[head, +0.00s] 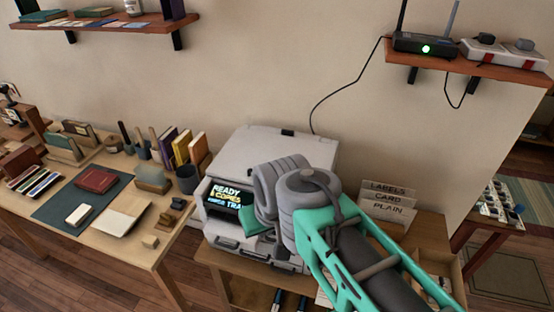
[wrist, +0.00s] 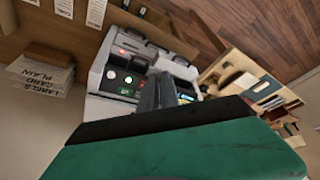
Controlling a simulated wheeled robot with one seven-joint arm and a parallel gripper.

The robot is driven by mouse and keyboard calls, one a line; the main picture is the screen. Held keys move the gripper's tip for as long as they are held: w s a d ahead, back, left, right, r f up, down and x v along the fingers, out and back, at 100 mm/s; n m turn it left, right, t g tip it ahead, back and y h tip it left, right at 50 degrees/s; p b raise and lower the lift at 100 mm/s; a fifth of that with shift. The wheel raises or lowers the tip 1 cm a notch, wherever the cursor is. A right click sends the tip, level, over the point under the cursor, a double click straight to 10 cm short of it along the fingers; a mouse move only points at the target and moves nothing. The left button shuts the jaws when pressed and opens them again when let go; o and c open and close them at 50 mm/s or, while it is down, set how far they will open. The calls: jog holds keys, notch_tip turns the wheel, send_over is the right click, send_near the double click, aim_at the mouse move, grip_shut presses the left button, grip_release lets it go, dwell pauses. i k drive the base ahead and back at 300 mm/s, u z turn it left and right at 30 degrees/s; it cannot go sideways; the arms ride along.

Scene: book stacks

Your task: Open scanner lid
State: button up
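The scanner is a pale grey-white copier (head: 225,225) on a wooden stand, with a lit screen (head: 231,196) on its front. Its lid (head: 262,147) lies flat and down on top, with a small dark tab at the back edge. My arm covers the copier's right front in the head view. My gripper's fingers are hidden there. In the wrist view my gripper (wrist: 157,92) shows as two dark fingers close together, with nothing seen between them. They are in front of the copier's panel of lit buttons (wrist: 124,78). Contact cannot be told.
A desk (head: 150,243) with books, cups and a dark mat stands left. Label holders (head: 388,197) stand right of the copier. A shelf (head: 470,66) with a router (head: 424,43) hangs above right, its cable running down behind the copier. Wall space above the lid is clear.

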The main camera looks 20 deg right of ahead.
aim_at(246, 148)
jog(key=u, duration=0.6)
jog(key=k, duration=0.65)
jog(key=u, duration=0.5)
jog(key=i, duration=1.1)
jog(key=z, duration=0.75)
